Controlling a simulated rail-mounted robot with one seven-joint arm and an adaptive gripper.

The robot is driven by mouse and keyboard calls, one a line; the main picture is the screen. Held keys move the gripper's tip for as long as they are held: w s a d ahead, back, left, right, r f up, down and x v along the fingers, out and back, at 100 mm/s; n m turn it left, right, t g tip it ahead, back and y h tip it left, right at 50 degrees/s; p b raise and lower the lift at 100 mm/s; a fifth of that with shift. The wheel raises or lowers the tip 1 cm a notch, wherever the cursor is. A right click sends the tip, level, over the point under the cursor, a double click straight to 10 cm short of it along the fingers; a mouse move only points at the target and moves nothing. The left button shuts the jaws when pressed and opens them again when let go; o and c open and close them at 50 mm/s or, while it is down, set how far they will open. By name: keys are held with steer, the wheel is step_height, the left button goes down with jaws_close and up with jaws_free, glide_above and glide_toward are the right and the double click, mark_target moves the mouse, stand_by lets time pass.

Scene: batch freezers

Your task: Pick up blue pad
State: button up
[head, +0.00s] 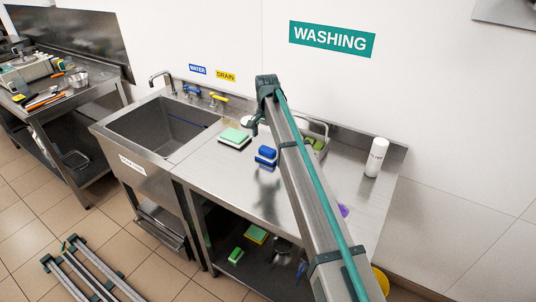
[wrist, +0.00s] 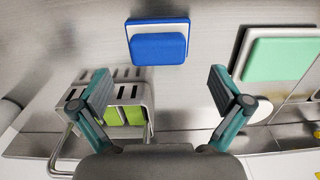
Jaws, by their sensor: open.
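The blue pad (head: 266,152) sits on the steel counter, in the middle of the head view, just left of my arm. In the head view my arm hides part of the counter and most of the gripper.
A green-topped pad (head: 235,138) lies left of the blue one. A metal rack with green sponges (wrist: 124,113) stands close to my left finger in the wrist view. A white bottle (head: 376,157) stands at the right; a sink (head: 163,125) is at the left.

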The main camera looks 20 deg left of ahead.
mark_target(267, 148)
steer(key=shift+d+f+p, duration=0.1)
steer(key=shift+f+p, duration=1.05)
steer(key=shift+f, duration=1.45)
steer(key=shift+s, duration=0.1)
steer(key=c, duration=1.2)
steer(key=shift+r, duration=0.1)
steer(key=shift+r, duration=0.4)
step_height(267, 148, up, 2)
steer(key=shift+b, duration=0.55)
steer(key=shift+s+d+r+b, duration=2.35)
steer(key=shift+s+d+r, duration=2.55)
steer(key=shift+d+r, duration=0.15)
